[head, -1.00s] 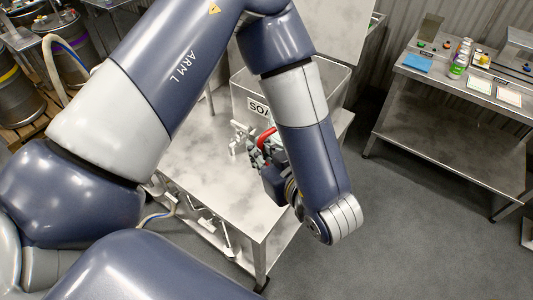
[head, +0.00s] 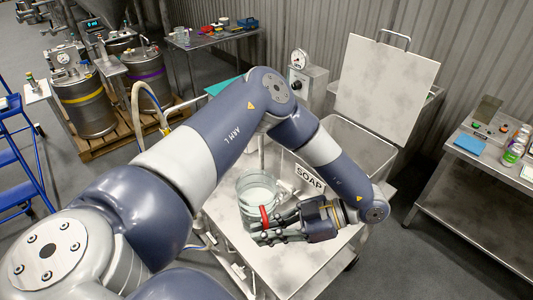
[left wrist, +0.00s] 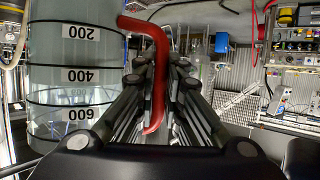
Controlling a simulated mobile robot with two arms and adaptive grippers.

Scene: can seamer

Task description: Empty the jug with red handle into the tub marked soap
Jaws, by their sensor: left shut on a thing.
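The jug (head: 258,189) is clear, holds whitish contents and looks about upright over the steel table. Its red handle (head: 264,215) faces my left gripper (head: 275,227), which is shut on it. In the left wrist view the jug (left wrist: 75,55) fills the left side with its volume marks upside down. The handle (left wrist: 158,80) lies between the fingers there. I cannot tell whether the jug's base touches the table. My right gripper is out of view.
The steel table (head: 290,270) has bare room in front of the jug. A lid-like panel (head: 385,88) stands behind the tub. A gauge post (head: 300,72) is at the back. Metal drums (head: 83,100) stand on a pallet at left. A side bench (head: 460,170) is at right.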

